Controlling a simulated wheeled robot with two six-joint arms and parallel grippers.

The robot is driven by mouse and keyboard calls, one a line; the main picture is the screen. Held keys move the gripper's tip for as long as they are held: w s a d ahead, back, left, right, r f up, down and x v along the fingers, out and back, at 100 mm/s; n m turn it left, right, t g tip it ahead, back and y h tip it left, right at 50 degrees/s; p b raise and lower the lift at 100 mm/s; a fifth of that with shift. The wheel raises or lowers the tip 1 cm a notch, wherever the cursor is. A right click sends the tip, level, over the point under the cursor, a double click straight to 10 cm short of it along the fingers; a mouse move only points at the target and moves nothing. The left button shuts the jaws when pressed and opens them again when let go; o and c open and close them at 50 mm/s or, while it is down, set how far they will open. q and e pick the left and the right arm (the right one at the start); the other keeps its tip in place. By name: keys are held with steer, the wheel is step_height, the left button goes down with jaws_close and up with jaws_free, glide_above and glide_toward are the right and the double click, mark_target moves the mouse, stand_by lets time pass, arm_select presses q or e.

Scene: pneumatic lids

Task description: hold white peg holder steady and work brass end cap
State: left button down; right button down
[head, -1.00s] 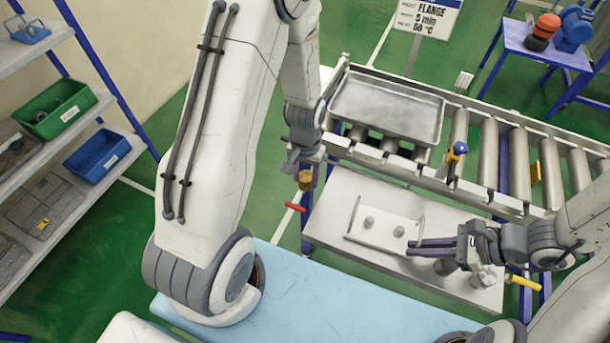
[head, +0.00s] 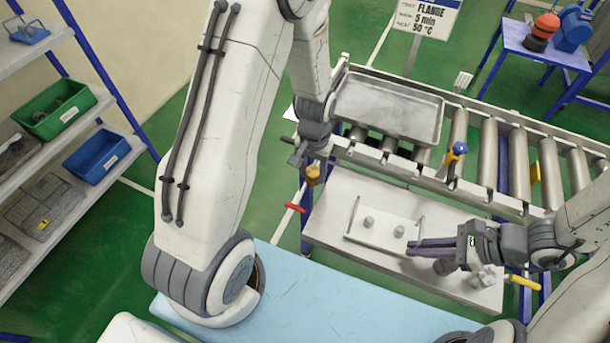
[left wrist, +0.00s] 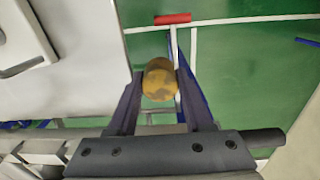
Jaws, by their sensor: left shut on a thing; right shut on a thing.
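The brass end cap (head: 313,175) is held between the fingers of my left gripper (head: 306,164), off to the left of the white peg holder. In the left wrist view the worn, yellowish cap (left wrist: 159,79) sits between the two dark fingertips (left wrist: 158,84). The white peg holder (head: 372,243) is a flat plate with upright ends and two grey round pegs on it. It lies on the light work table (head: 335,190). My right gripper (head: 415,246) is shut on its right end. In the left wrist view a corner of the holder (left wrist: 30,55) shows at the left.
A roller conveyor (head: 520,165) with a metal tray (head: 388,105) on it runs behind the table. A screwdriver (head: 455,158) stands upright at the conveyor's near edge. Shelves with bins stand far left.

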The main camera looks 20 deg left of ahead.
arm_select(q)
steer(key=d+r+m, duration=0.1)
steer(key=d+r, duration=0.1)
steer(key=d+r+m, duration=0.1)
steer(key=d+r, duration=0.1)
steer(key=d, duration=0.1)
steer(key=s+d+r+m, duration=0.1)
steer(key=d+r, duration=0.1)
steer(key=d, duration=0.1)
steer(key=shift+s+d, duration=0.1)
steer(key=shift+d, duration=0.15)
steer(key=s+d+r+m, duration=0.5)
steer(key=s+d+r, duration=0.2)
steer(key=d, duration=0.1)
steer(key=shift+s+d, duration=0.2)
steer(key=shift+s, duration=0.05)
steer(key=shift+f, duration=0.1)
glide_above(369, 219)
steer(key=shift+f, duration=2.85)
steer(key=shift+d+f, duration=0.1)
steer(key=shift+f, duration=1.95)
steer(key=shift+c, duration=1.2)
jaws_free()
steer(key=shift+r, duration=3.5)
